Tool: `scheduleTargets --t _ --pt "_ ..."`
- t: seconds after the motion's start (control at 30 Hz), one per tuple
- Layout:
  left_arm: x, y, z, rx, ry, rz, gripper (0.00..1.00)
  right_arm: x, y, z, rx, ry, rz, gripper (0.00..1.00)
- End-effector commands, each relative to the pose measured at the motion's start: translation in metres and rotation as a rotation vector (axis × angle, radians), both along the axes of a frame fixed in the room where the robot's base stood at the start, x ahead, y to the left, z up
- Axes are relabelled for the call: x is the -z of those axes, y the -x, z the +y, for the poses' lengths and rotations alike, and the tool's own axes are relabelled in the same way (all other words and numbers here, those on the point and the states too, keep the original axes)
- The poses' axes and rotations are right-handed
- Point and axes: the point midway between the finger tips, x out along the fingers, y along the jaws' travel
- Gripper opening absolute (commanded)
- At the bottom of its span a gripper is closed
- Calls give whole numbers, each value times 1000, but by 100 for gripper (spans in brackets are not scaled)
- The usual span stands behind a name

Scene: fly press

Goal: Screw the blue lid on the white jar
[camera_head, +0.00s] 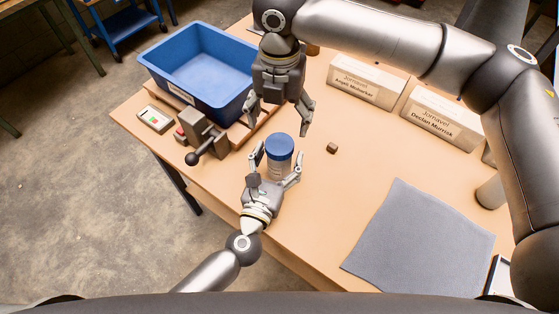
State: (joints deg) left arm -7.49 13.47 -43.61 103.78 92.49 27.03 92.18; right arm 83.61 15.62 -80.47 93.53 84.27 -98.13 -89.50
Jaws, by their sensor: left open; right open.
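The jar (278,168) stands upright on the wooden table, and its body looks pale. The blue lid (279,144) sits on top of it; whether it is threaded on cannot be told. My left gripper (275,165) is open, with one finger on each side of the jar; whether they touch it is unclear. My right gripper (279,118) is open above and behind the jar, its fingers pointing down with a gap between them and the lid.
A blue bin (165,68) stands at the back left, with a lever press (205,132) in front of it. A small brown cube (332,148) lies right of the jar. A grey cloth (420,240) covers the front right. Name boxes (366,82) stand at the back.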

Motion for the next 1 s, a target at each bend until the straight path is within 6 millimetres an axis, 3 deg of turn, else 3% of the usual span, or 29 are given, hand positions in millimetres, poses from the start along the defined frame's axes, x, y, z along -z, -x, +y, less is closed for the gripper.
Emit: scheduleTargets --t 0.4,1.0 --pt "0 -7 -2 0 -1 1 76 0 0 0 0 0 0 80" --pt "0 -6 -2 0 -1 1 0 0 0 0 -3 0 0 80"
